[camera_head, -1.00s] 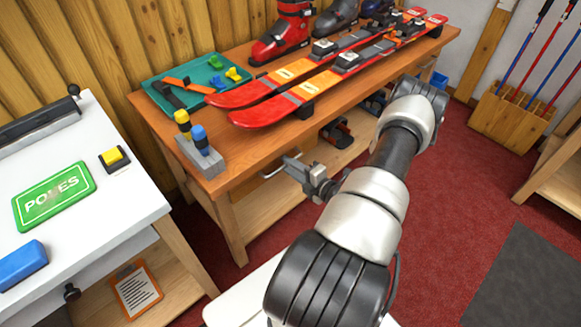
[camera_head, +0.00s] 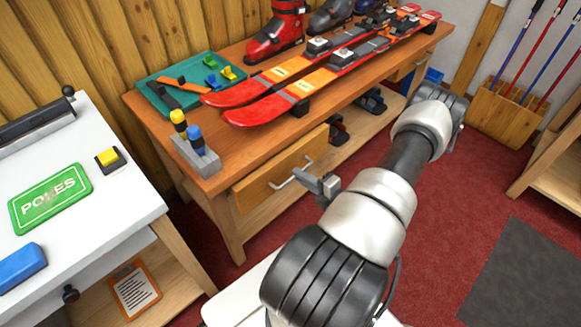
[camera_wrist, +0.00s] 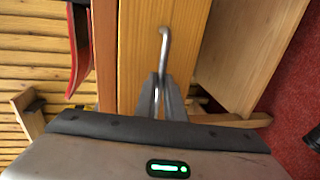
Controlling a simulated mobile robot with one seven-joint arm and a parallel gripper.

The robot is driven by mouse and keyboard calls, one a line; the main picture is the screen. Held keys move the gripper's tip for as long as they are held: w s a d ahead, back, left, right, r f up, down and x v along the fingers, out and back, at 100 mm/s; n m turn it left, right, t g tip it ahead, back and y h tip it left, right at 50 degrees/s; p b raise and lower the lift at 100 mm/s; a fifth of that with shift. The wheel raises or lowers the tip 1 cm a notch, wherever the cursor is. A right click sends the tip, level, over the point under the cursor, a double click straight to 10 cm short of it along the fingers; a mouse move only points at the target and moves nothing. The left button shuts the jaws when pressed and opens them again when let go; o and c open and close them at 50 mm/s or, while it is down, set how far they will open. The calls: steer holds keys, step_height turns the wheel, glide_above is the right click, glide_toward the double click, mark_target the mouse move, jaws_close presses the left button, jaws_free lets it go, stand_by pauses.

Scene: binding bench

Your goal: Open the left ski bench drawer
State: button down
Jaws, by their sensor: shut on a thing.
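One end of the handle shows beyond the fingertips. The inside of the drawer is hidden from view.
Red skis (camera_head: 300,90), boots (camera_head: 277,32) and a green tray (camera_head: 190,82) lie on the bench top. A white table (camera_head: 110,200) stands at the left. Red carpet (camera_head: 440,215) is clear to the right of my arm. A pole rack (camera_head: 505,115) stands behind.

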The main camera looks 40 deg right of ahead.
steer(key=f+b+v, duration=0.1)
steer(key=f+v, duration=0.2)
steer(key=v, duration=1.3)
steer(key=shift+s, duration=0.65)
steer(key=shift+d+f, duration=0.15)
steer(key=c, duration=1.9)
jaws_free()
steer(key=shift+o, duration=0.2)
steer(key=shift+s, duration=0.1)
steer(key=p+v, duration=0.1)
steer(key=v, duration=1.6)
steer(key=shift+d+p, duration=0.15)
steer(key=shift+p, duration=0.25)
steer(key=shift+s, duration=0.1)
